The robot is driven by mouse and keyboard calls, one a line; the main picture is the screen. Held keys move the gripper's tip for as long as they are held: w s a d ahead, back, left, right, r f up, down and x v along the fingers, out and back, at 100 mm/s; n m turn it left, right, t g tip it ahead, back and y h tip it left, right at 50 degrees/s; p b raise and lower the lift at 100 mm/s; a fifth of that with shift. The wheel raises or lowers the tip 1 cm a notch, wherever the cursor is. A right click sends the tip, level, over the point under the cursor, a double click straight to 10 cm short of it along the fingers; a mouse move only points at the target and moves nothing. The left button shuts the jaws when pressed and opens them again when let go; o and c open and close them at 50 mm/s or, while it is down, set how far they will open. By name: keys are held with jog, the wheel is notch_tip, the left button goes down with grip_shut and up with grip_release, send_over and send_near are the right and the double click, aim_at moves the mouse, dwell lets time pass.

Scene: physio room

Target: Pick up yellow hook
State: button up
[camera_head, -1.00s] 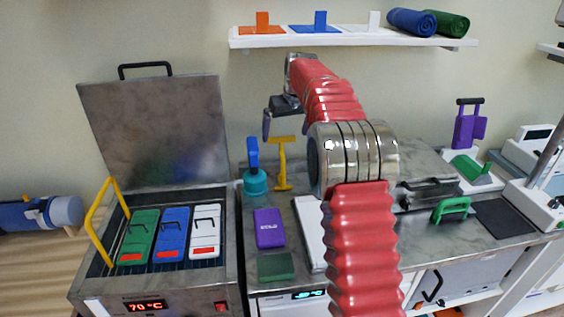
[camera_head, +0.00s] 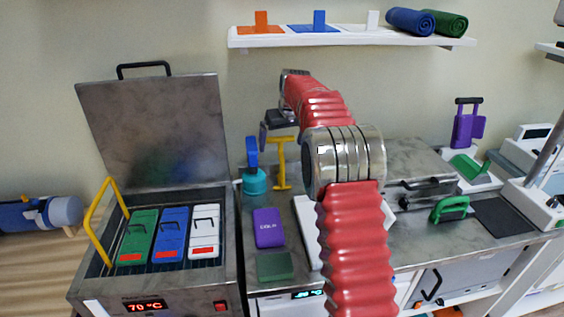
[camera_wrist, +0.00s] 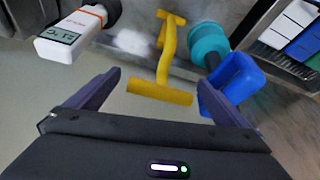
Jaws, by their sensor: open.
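The yellow hook (camera_head: 281,165), a T-shaped piece with a crossbar on a stem and a foot, stands upright at the back of the metal counter. In the wrist view the yellow hook (camera_wrist: 162,92) appears between my two fingers, its crossbar nearest the camera. My gripper (camera_wrist: 160,82) is open and empty. In the head view my gripper (camera_head: 265,136) is just left of the hook's top; how far apart they are in depth cannot be told. A blue-handled teal tool (camera_head: 254,182) stands close to the hook's left.
In the wrist view the tool's blue handle (camera_wrist: 237,77) is close to the right finger, and a white display device (camera_wrist: 68,36) is at upper left. A heater (camera_head: 220,255) with its lid up and coloured packs stands left. A purple pack (camera_head: 268,228) lies in front of the hook.

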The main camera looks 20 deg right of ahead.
jog(key=shift+x, duration=1.05)
grip_shut()
dwell(0.9)
